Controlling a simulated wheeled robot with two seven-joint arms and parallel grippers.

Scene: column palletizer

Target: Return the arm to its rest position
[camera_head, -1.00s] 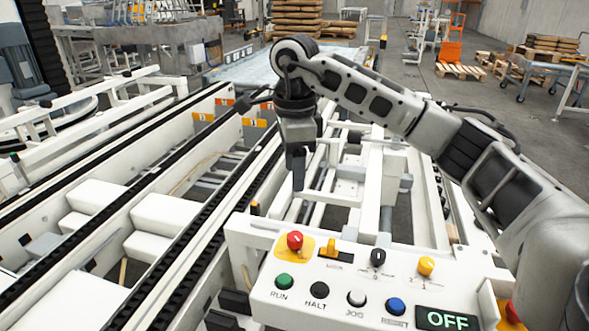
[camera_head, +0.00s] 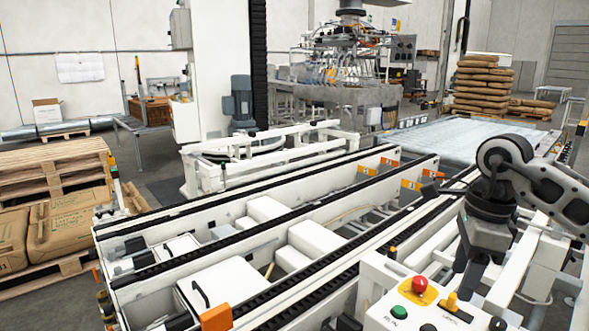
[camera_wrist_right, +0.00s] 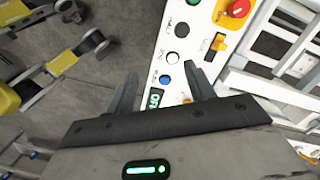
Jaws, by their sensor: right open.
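My right arm (camera_head: 545,190) comes in from the right edge of the head view. Its gripper (camera_head: 465,262) points down, empty, close to the control panel (camera_head: 380,305). In the right wrist view the two fingers of this gripper (camera_wrist_right: 160,80) are spread apart with nothing between them. My left gripper is in neither view.
Long conveyor rails (camera_head: 290,235) run diagonally through the middle. A roller table (camera_head: 440,137) lies behind. Pallets (camera_head: 55,165) and brown sacks (camera_head: 65,228) stand at the left, with stacked sacks (camera_head: 487,85) at the back right. Floor shows at left.

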